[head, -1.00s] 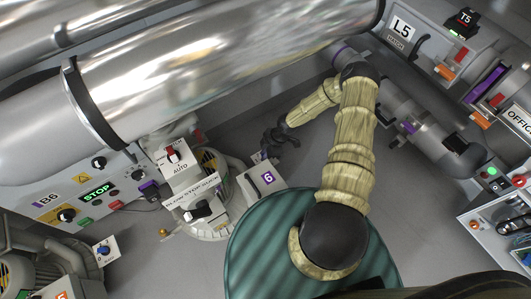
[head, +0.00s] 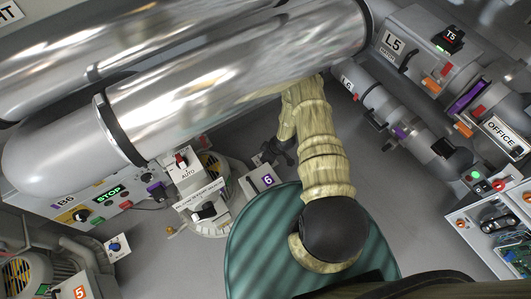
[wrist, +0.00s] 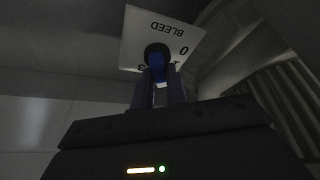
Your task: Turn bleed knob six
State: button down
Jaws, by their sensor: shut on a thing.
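In the wrist view, a white plate marked BLEED (wrist: 172,28) carries a blue bleed knob (wrist: 157,60) with a dark round collar. My gripper (wrist: 160,80) has its two fingers around this knob, shut on it. A 0 shows beside the collar; other marks are partly hidden by the fingers. In the head view, my gripper (head: 272,153) is just above the white box labelled 6 (head: 264,181). The knob itself cannot be made out there.
Large shiny pipes (head: 220,80) cross above the gripper. A blower with an AUTO switch plate (head: 186,168) stands left of box 6, and the B6 panel (head: 85,205) is farther left. The L5 cabinet (head: 395,45) is at upper right.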

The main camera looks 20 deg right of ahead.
jog(key=shift+w+m+t+p, duration=0.2)
jog(key=shift+m+t+p, duration=0.25)
jog(key=shift+m, duration=0.45)
jog(key=shift+h, duration=0.3)
jog(key=c, duration=1.4)
grip_release()
jog(key=shift+s, duration=0.1)
jog(key=shift+r, duration=0.1)
